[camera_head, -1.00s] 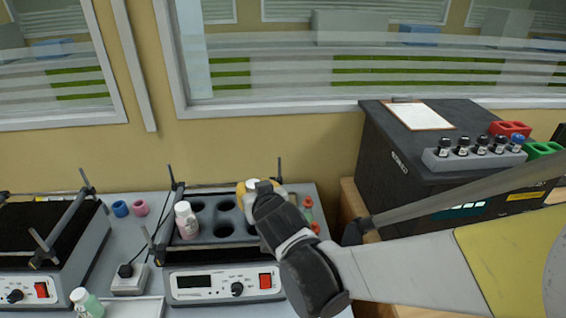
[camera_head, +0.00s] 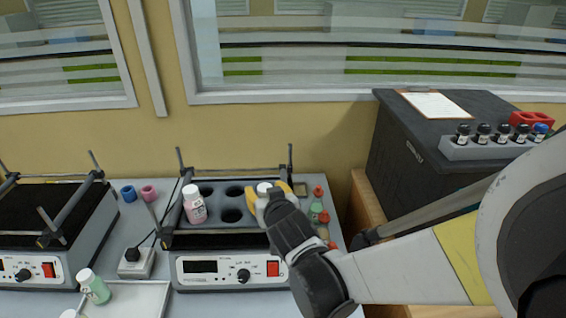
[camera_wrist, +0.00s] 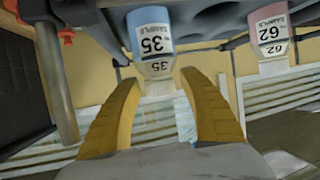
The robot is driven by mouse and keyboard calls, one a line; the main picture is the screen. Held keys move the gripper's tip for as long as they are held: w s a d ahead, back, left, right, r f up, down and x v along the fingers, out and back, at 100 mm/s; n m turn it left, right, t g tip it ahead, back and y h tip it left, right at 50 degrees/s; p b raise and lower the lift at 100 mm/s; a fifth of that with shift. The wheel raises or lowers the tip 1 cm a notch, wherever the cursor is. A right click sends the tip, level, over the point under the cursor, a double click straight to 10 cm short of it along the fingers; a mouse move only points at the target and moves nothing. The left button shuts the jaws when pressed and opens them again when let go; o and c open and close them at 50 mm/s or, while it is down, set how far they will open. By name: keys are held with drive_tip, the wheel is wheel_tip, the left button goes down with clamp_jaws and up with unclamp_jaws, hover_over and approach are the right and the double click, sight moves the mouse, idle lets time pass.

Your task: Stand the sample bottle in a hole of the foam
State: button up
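The sample bottle (camera_wrist: 152,42), blue with a white cap and marked 35, shows between my finger tips in the wrist view. In the head view only its white cap (camera_head: 264,187) shows, at the right of the dark foam (camera_head: 214,223). It appears upright at the foam, but its base is hidden. My gripper (camera_wrist: 160,78) has its yellow fingers spread on either side of the cap, with a visible gap at the right finger. A pink bottle (camera_head: 194,206), marked 62 in the wrist view (camera_wrist: 270,32), stands at the foam's left. Several other foam holes are empty.
The foam sits on a shaker (camera_head: 225,268) with raised metal bars around it. A green-labelled bottle (camera_head: 94,287) stands at a white tray (camera_head: 140,300). Small red and green items (camera_head: 318,208) lie right of the foam. A black box (camera_head: 420,150) stands at the right.

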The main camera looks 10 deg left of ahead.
drive_tip(key=shift+r, duration=0.1)
drive_tip(key=shift+s+r+p, duration=0.15)
drive_tip(key=shift+r+p, duration=0.1)
drive_tip(key=shift+p, duration=0.05)
drive_tip(key=p+v, duration=0.4)
drive_tip(key=v, duration=0.8)
drive_tip(key=w+d+r+m+g+h, duration=0.1)
drive_tip(key=d+m+h, duration=0.25)
drive_tip(key=d, duration=1.25)
drive_tip(key=s+d+m+g+h, duration=0.2)
drive_tip(key=s+d+g, duration=0.2)
drive_tip(key=s+d, duration=0.7)
drive_tip(key=shift+d+r, duration=0.25)
drive_tip(key=shift+d, duration=1)
drive_tip(key=shift+h, duration=0.25)
